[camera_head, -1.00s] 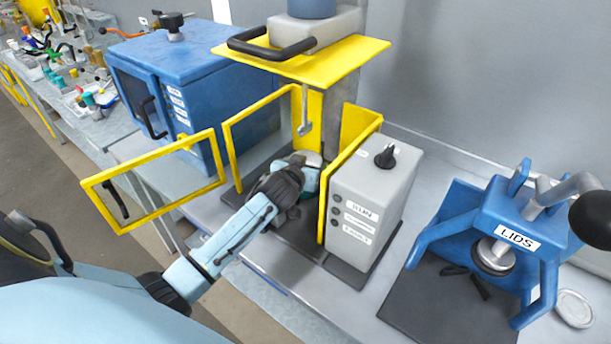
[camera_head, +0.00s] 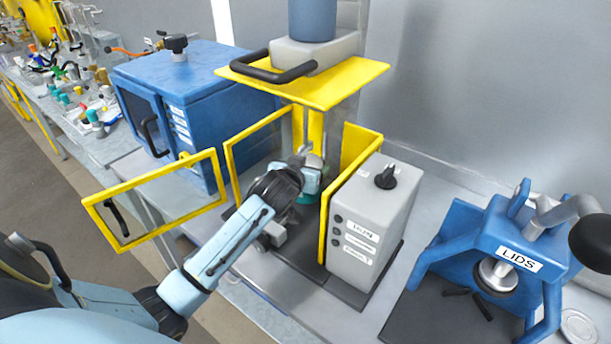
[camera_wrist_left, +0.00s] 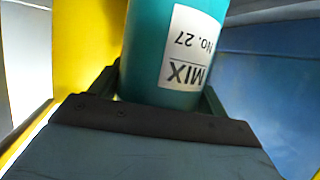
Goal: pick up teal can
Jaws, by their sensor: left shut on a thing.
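The teal can (camera_wrist_left: 150,60) fills the upper middle of the left wrist view, with a white label reading MIX No. 27. My left gripper (camera_wrist_left: 160,95) is shut on it, with a finger on each side. In the head view the left gripper (camera_head: 308,180) is inside the yellow-framed machine, and only a little of the teal can (camera_head: 306,198) shows past it. I cannot tell whether the can touches the machine's base. My right gripper is not in view.
The yellow door (camera_head: 160,200) stands open to the left. A grey control box (camera_head: 368,215) stands close on the right. A yellow plate (camera_head: 303,80) hangs above. A blue cabinet (camera_head: 190,85) is behind left, and a blue LIDS press (camera_head: 500,250) stands at the right.

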